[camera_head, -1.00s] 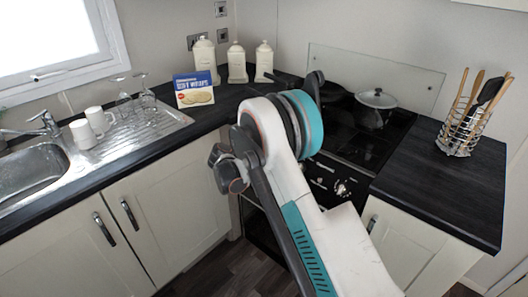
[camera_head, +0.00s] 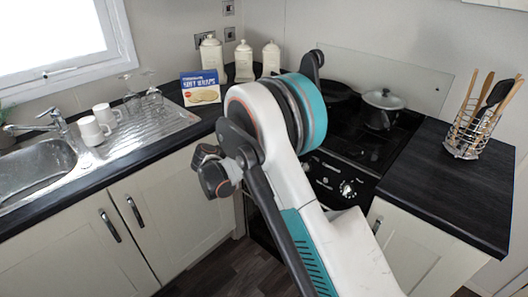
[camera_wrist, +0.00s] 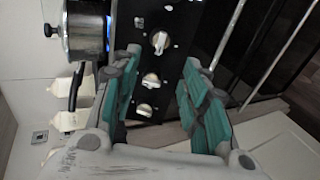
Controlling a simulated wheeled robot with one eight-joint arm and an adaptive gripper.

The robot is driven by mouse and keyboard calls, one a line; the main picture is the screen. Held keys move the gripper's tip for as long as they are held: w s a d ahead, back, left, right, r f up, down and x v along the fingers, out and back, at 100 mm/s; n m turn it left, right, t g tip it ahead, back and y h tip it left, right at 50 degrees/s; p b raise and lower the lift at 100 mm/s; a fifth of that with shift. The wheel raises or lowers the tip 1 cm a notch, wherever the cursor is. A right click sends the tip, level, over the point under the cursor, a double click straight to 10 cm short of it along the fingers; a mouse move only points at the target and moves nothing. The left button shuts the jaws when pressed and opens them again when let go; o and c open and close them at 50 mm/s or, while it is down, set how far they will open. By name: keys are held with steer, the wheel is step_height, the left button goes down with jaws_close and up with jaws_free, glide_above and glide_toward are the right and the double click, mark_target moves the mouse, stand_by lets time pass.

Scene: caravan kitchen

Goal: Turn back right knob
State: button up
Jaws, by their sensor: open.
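The black stove control panel (camera_wrist: 178,28) runs between my fingers in the wrist view. It carries a large pale knob (camera_wrist: 160,42), a middle knob (camera_wrist: 151,80) and a lower knob (camera_wrist: 144,110). Which one is the back right knob I cannot tell. My gripper (camera_wrist: 163,58) is open, with teal pads on both sides of the knobs and nothing between them that I see touched. In the head view, a silver knob (camera_head: 348,188) shows on the stove front. My arm hides the gripper and part of the panel there.
A lidded pot (camera_head: 382,108) stands on the stove, with a blue glow beside the pot (camera_wrist: 84,30) in the wrist view. A utensil rack (camera_head: 466,137) is on the right counter. Canisters (camera_head: 243,62), a wraps box (camera_head: 201,88) and a sink (camera_head: 38,165) are left.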

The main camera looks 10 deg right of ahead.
steer(key=shift+v, duration=1.55)
steer(key=shift+r, duration=0.1)
